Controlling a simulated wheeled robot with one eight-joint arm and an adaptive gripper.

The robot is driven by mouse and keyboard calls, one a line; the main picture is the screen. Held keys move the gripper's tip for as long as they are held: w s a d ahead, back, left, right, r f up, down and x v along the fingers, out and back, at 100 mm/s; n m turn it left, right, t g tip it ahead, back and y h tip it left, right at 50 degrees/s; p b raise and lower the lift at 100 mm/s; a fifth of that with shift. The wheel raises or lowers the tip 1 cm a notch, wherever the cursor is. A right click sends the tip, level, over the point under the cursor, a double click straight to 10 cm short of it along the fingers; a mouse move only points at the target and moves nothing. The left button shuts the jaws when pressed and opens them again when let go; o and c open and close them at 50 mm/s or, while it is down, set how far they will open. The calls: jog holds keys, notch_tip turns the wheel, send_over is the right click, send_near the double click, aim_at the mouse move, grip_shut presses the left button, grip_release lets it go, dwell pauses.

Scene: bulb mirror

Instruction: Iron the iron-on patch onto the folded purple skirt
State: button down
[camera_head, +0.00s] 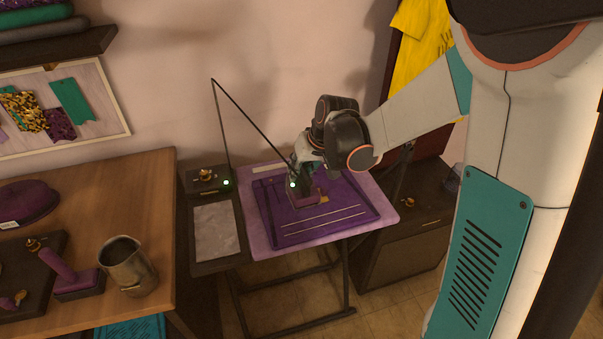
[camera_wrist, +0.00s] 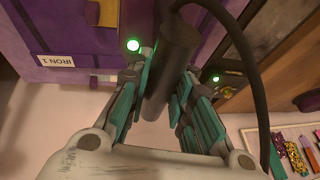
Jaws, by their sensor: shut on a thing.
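My gripper (camera_head: 298,172) is shut on the dark upright handle of the iron (camera_head: 304,197), above the ironing board (camera_head: 384,195). The wrist view shows my fingers (camera_wrist: 158,100) on either side of the iron's handle (camera_wrist: 176,60). A green light glows on the iron. The iron's purple base is over the folded purple skirt (camera_head: 345,220) on the board; I cannot tell whether it touches. A small yellow piece (camera_head: 325,197), perhaps the patch's edge, shows beside the base; it also seems to show in the wrist view (camera_wrist: 108,12). The rest is hidden.
A dark side stand (camera_head: 230,258) with a grey cloth (camera_head: 215,232) and a green-lit unit (camera_head: 208,180) adjoins the board's left. A cord runs from a thin post to the iron. The wooden table (camera_head: 150,200) holds a metal mug (camera_head: 126,265) and another purple-handled tool (camera_head: 70,275).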

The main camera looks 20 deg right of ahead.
jog(key=shift+d+r+p, duration=0.1)
jog(key=shift+r+p, duration=0.95)
jog(key=shift+r, duration=0.75)
